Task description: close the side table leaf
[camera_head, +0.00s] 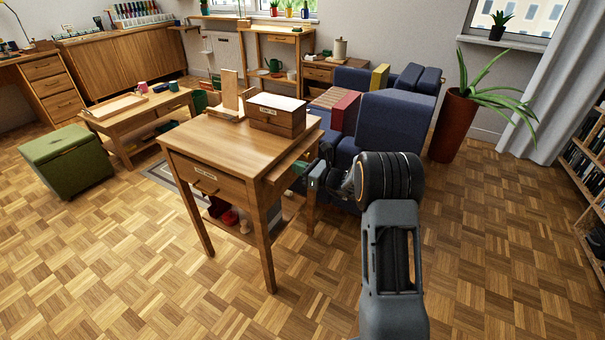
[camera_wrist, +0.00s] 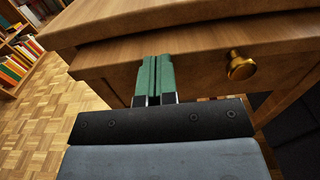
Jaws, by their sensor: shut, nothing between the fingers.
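The wooden side table (camera_head: 222,142) stands in the middle of the head view. Its leaf (camera_head: 298,152) sticks out a little from under the right side of the tabletop. In the wrist view the leaf's front face (camera_wrist: 200,70) is close ahead, below the tabletop edge (camera_wrist: 200,14), with a brass knob (camera_wrist: 241,66) to the right of my fingers. My gripper (camera_wrist: 154,60) is shut and empty, its green fingertips at the leaf's front face, left of the knob. I cannot tell whether they touch it. In the head view my gripper (camera_head: 314,178) is partly hidden beside the table.
A wooden box (camera_head: 277,120) and a wooden stand (camera_head: 230,92) are on the tabletop. A blue armchair (camera_head: 390,125) stands close behind my wrist, with a potted plant (camera_head: 455,120) beyond. The parquet floor in front and right is clear.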

